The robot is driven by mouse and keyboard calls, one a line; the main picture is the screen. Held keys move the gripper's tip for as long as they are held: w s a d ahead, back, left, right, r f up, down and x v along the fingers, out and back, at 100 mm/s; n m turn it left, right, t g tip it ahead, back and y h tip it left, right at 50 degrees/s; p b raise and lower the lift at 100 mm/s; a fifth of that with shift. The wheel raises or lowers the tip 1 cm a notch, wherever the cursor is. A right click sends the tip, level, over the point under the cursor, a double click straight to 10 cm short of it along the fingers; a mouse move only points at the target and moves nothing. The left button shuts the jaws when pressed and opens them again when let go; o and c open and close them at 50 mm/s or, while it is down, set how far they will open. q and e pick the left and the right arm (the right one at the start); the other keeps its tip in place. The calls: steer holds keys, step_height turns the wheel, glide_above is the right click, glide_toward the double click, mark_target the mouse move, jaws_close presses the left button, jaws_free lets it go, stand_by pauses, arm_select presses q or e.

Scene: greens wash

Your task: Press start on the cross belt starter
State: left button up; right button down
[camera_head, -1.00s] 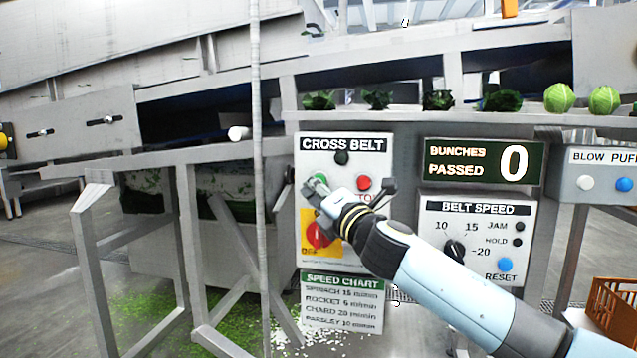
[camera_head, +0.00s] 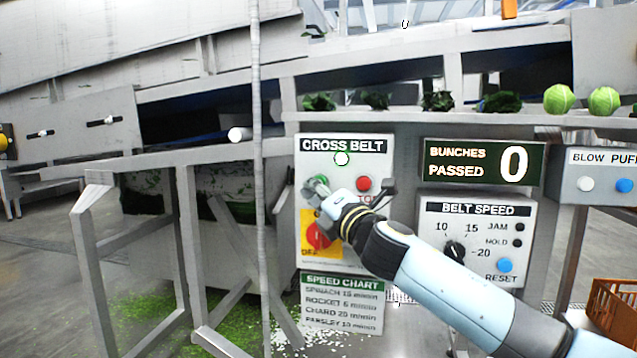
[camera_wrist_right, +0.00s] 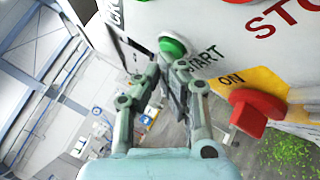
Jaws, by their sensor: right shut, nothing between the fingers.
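The cross belt starter (camera_head: 344,240) is a white panel on the machine front. A red rotary switch (camera_head: 317,236) on a yellow plate is below, partly behind my gripper. My right gripper (camera_head: 318,188) is shut and empty, its tips at the green button. In the right wrist view the green button (camera_wrist_right: 173,47) shows just beyond the fingertips; whether they touch it is unclear. My left gripper is not in view.
A belt speed box (camera_head: 432,215) and a counter (camera_head: 484,162) reading 0 are to the right. Dark leafy bunches (camera_head: 438,101) and round green heads (camera_head: 559,98) lie on the ledge above. A vertical pole (camera_head: 257,200) stands left of the panel.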

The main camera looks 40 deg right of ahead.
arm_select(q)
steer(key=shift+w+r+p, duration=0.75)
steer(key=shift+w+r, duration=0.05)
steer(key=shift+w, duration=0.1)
arm_select(e)
steer(key=s+a, duration=0.4)
steer(key=shift+a, duration=0.4)
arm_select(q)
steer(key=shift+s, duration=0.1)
